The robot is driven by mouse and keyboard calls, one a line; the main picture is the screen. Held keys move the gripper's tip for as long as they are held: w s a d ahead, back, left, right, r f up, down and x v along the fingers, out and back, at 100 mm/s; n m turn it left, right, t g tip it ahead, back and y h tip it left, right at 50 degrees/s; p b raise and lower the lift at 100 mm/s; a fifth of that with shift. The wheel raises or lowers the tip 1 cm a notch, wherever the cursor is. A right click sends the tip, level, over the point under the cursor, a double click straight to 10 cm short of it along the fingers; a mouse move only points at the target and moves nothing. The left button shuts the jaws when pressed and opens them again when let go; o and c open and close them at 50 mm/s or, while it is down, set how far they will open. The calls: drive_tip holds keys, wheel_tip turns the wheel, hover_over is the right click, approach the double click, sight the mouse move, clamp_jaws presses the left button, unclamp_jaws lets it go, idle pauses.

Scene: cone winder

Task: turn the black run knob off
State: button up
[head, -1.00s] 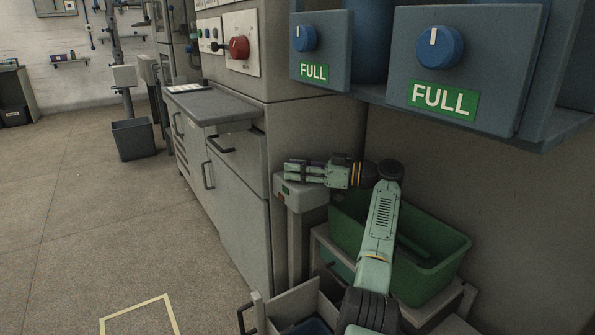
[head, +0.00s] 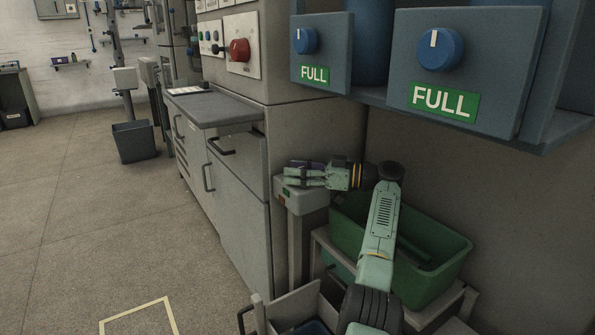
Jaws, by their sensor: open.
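A small black knob (head: 219,49) sticks out of the machine's upper panel, just left of a large red knob (head: 239,50). It is small in the picture, so I cannot read its setting or be sure that it is the run knob. My gripper (head: 288,175) is open and empty, with its fingers pointing left. It is below and to the right of the panel, well apart from both knobs, and appears just over or in front of a pale post (head: 306,198) with a small green mark.
A grey shelf (head: 215,108) juts out below the panel. Blue dials (head: 440,49) on boxes marked FULL (head: 443,101) hang above my arm. A green bin (head: 440,285) stands beside my arm. An open drawer (head: 290,310) is below.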

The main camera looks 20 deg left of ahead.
drive_tip(key=shift+w+d, duration=0.15)
drive_tip(key=shift+d, duration=1.1)
drive_tip(key=shift+w+d, duration=0.2)
drive_tip(key=shift+d, duration=1.05)
drive_tip(key=shift+w+d, duration=0.15)
drive_tip(key=shift+d, duration=1.1)
